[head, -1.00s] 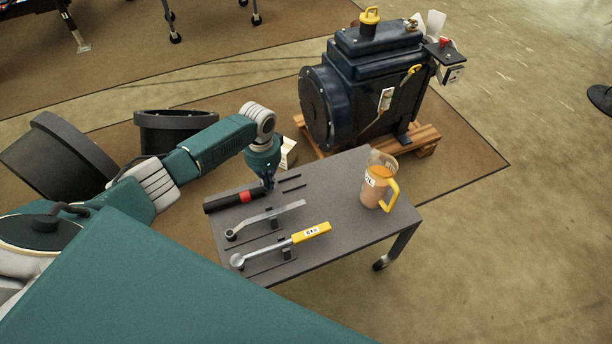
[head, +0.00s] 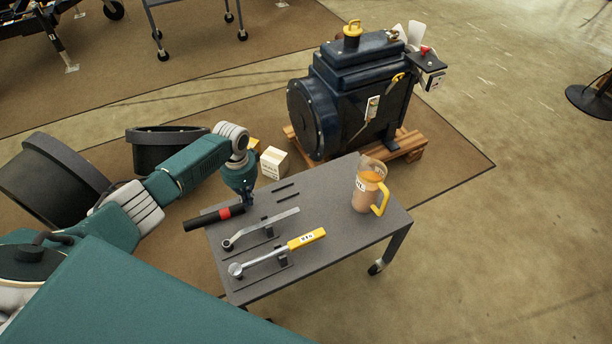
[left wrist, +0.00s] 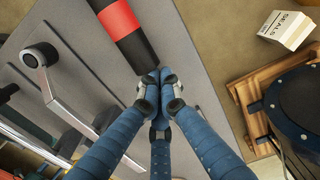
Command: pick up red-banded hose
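The red-banded hose is a black tube with a red band (head: 222,213); its left end sticks out past the table's left edge in the head view. My left gripper (head: 247,201) is at the hose's right end. Whether the hose is clear of the tabletop is hard to tell. My right gripper is not in view.
The grey wheeled table (head: 335,225) holds a metal wrench (head: 262,228), a yellow-handled wrench (head: 275,255) and an orange-filled jug (head: 367,188). A white box (head: 274,162) and a blue motor on a pallet (head: 352,95) stand behind. The table's right-front area is bare.

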